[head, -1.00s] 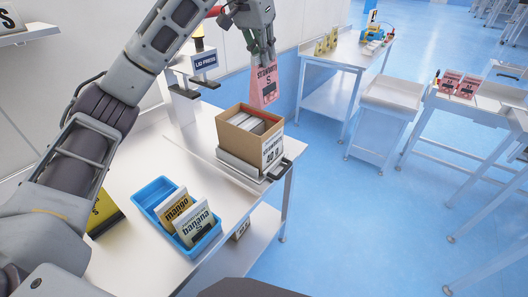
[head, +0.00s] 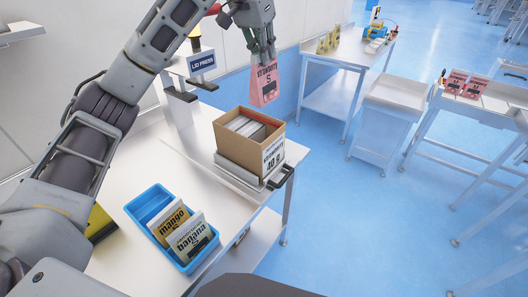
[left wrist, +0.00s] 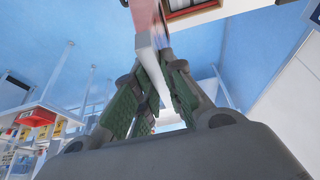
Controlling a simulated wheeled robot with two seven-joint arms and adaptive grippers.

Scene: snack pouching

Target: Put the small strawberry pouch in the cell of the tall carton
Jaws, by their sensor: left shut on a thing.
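The small pink strawberry pouch (head: 265,86) hangs upright from my left gripper (head: 262,56) in the head view. The gripper is shut on its top edge and holds it above and behind the tall carton. The brown carton (head: 239,156) is open at the top, with a label on its front. Several pale pouches stand in it, and a dark gap shows at its right side. In the left wrist view, the gripper's green-padded fingers (left wrist: 150,95) close on the pouch, and part of the carton shows at the top edge. My right gripper is not in view.
A blue bin (head: 152,199) with mango and banana pouches is nearer. Other strawberry pouches (head: 464,83) stand on a far right table.

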